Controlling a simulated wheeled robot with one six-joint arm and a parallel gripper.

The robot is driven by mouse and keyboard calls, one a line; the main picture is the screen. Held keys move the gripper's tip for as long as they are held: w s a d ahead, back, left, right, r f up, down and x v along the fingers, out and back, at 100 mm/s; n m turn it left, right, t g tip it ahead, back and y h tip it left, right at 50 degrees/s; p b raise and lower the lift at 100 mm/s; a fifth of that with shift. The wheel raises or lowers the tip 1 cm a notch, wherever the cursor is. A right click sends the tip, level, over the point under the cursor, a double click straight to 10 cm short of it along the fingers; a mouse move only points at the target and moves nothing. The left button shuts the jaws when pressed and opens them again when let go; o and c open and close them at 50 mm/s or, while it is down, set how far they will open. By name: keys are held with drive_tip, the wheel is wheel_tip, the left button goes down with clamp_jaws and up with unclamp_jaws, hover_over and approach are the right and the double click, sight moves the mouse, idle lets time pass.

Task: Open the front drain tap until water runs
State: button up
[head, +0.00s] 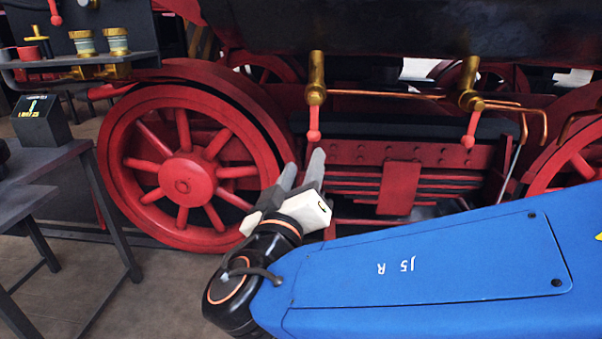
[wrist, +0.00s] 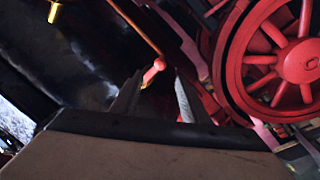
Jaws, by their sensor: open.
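Two brass drain taps hang under the dark boiler side in the head view, a left one (head: 316,75) and a right one (head: 470,85). The left tap's red lever (head: 313,125) points straight down; the right tap's red lever (head: 470,130) hangs slightly tilted. I cannot tell which tap is the front one. My gripper (head: 304,162) is open and empty, its fingers pointing up just below the left lever. In the wrist view, a red lever end (wrist: 154,70) shows between and beyond the fingertips of my gripper (wrist: 158,78); contact cannot be made out.
A large red spoked wheel (head: 183,170) stands left of my gripper. Thin copper pipes (head: 390,94) run between the taps. A dark table (head: 60,160) with a small display box (head: 40,120) is at the left. A shelf (head: 90,60) holds brass-topped pots.

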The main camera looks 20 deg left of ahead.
drive_tip(key=shift+s+f, duration=0.15)
drive_tip(key=shift+s, duration=0.6)
drive_tip(key=w+d+f+m+g+h, duration=0.1)
drive_tip(key=w+d+f+g+h, duration=0.25)
drive_tip(key=d, duration=0.65)
drive_tip(key=w+d+f+m+g+h, duration=0.2)
drive_tip(key=d+f, duration=0.2)
drive_tip(key=d, duration=0.7)
drive_tip(key=w+d+f+m+g+h, duration=0.1)
drive_tip(key=w+d+f+g+h, duration=0.2)
drive_tip(key=d, duration=0.7)
drive_tip(key=s+d+f+m+g, duration=0.1)
drive_tip(key=s+d+f+g, duration=0.45)
drive_tip(key=d, duration=0.45)
drive_tip(key=s+d+f+m+y, duration=0.3)
drive_tip(key=s+f+y, duration=0.2)
drive_tip(key=s, duration=0.5)
drive_tip(key=shift+s+d+f+g+y, duration=0.3)
drive_tip(key=shift+d+y, duration=0.05)
drive_tip(key=shift+y, duration=0.4)
